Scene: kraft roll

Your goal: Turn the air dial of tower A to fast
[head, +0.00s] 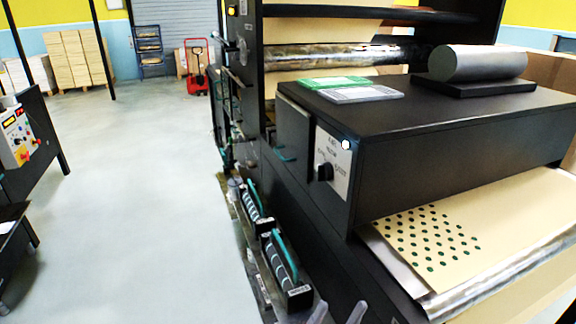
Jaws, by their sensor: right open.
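A black dial (325,172) sits on a pale label plate (338,158) on the end of a large black machine housing. Small print surrounds the dial, too small to read surely, so I cannot tell its setting or whether this is tower A. A small lit white lamp (346,144) is at the plate's upper right. My right gripper (338,312) shows only its two grey fingertips at the bottom edge. They are apart with nothing between them, well below the dial. My left gripper is not in view.
Units with teal handles (283,262) stand low beside the housing. A brown web with green dots (428,236) runs out at the right. A metal roll (484,63) lies on top. A control box (17,137) is at far left. Floor (130,190) is clear at left.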

